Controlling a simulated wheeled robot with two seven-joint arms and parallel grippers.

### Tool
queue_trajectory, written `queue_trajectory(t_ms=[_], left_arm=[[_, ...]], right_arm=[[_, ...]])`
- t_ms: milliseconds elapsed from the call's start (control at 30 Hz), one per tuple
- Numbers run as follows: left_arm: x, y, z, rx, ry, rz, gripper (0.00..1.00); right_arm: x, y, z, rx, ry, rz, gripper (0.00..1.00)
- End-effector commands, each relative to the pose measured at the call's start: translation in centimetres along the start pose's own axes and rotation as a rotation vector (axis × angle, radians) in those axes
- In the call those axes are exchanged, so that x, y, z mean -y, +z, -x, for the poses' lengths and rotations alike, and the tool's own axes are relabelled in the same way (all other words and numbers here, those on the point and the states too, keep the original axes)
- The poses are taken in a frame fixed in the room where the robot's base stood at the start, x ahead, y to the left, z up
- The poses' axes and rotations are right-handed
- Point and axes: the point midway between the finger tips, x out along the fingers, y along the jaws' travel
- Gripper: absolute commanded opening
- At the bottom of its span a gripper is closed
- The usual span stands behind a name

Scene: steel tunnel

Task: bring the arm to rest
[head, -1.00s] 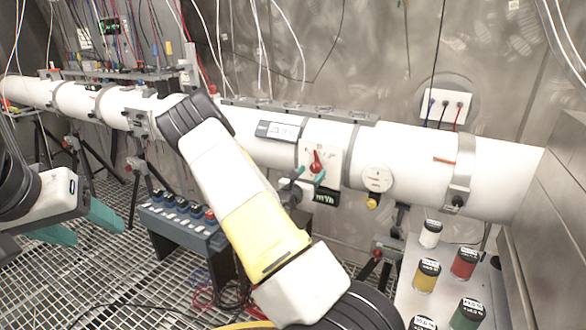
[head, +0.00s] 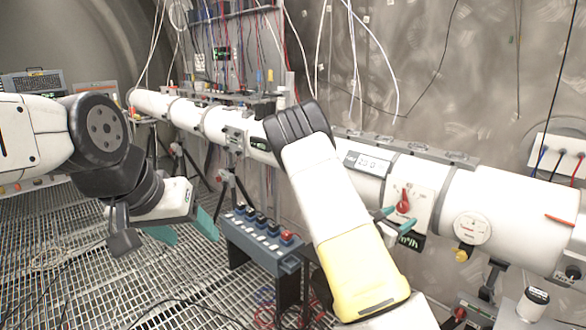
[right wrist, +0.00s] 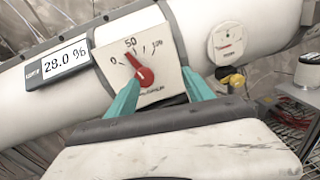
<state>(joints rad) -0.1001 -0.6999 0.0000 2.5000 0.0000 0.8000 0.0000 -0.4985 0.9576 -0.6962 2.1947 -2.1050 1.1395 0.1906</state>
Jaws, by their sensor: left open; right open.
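My right arm reaches across the head view to the white pipe. Its gripper (right wrist: 160,92) is open, its two teal fingers apart in front of the dial plate (right wrist: 170,50). The red pointer knob (right wrist: 144,74) shows beyond and between the fingers; nothing is held. In the head view the red knob (head: 403,201) also shows, with the right fingers just left of and below it. My left gripper (head: 184,228) is open and empty at the left, teal fingers apart over the grating floor.
The white pipe (head: 490,195) runs along the wall. A display (right wrist: 58,65) on it reads 28.0 %. A gauge (head: 472,229) sits right of the dial. A blue button box (head: 262,238) stands on the grating between my arms. A labelled jar (head: 532,304) is at lower right.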

Motion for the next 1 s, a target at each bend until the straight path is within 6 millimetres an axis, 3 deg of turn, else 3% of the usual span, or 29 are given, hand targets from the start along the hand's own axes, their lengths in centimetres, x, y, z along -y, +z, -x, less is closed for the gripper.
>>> queue_trajectory(t_ms=[200, 300, 467, 600, 767, 1000], left_arm=[[0.0, 0.0, 0.0, 0.0, 0.0, 0.0, 0.6], [0.0, 0.0, 0.0, 0.0, 0.0, 0.0, 0.6], [0.0, 0.0, 0.0, 0.0, 0.0, 0.0, 0.6], [0.0, 0.0, 0.0, 0.0, 0.0, 0.0, 0.6], [0.0, 0.0, 0.0, 0.0, 0.0, 0.0, 0.6], [0.0, 0.0, 0.0, 0.0, 0.0, 0.0, 0.6]], right_arm=[[7.7, 3.6, 2.3, -0.118, -0.364, -0.374, 0.6], [10.5, 4.3, 4.7, -0.194, -0.526, -0.548, 0.6], [13.3, 5.0, 9.5, -0.337, -0.758, -0.826, 0.6], [14.0, 5.9, 14.4, -0.483, -0.929, -1.067, 0.6], [13.3, 7.8, 20.3, -0.67, -1.083, -1.335, 0.6], [10.9, 12.6, 28.9, -0.98, -1.223, -1.709, 0.6]])
